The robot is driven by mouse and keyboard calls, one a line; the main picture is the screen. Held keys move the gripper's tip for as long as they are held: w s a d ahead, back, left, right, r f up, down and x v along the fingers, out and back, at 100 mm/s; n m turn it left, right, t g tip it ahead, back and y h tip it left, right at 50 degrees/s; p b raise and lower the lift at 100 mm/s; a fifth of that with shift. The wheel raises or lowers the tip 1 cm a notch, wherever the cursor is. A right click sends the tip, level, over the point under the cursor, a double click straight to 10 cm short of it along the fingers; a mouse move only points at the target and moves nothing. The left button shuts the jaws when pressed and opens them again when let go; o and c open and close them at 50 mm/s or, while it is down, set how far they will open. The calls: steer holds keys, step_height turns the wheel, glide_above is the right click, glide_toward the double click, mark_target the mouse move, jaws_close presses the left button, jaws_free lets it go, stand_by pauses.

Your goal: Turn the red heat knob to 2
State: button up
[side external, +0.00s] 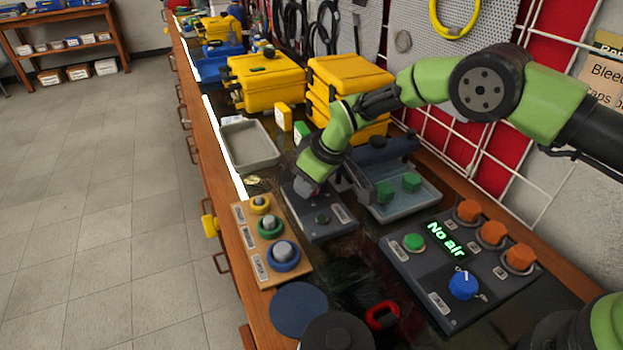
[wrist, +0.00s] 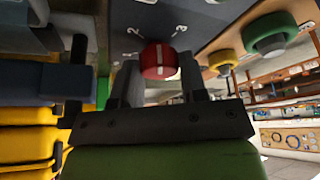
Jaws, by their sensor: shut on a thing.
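The red heat knob (wrist: 158,61) shows in the wrist view on a dark panel (wrist: 205,14), with a white pointer line across it. Pale numerals stand around it; a 2 and a 3 seem to show beyond the knob. I cannot tell exactly which numeral the line meets. My gripper (wrist: 160,72) is shut on the knob, one finger on each side. In the side view my gripper (side external: 307,186) reaches down to the far end of the dark control box (side external: 325,225), and it hides most of the knob there.
A wooden board (side external: 257,242) with yellow, green and blue ringed knobs stands left of the box. A grey tray (side external: 249,146) lies behind it. A blue-grey tray (side external: 402,203) with green knobs is to the right. A "No air" panel (side external: 450,262) stands front right.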

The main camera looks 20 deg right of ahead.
steer(key=shift+n+g+y, duration=0.5)
steer(key=shift+n+g, duration=0.1)
steer(key=shift+n, duration=1.3)
steer(key=o, duration=0.9)
steer(key=shift+r, duration=0.1)
steer(key=v, duration=0.9)
steer(key=shift+s+d+r, duration=0.15)
steer(key=shift+d+r, duration=0.1)
steer(key=shift+r, duration=0.05)
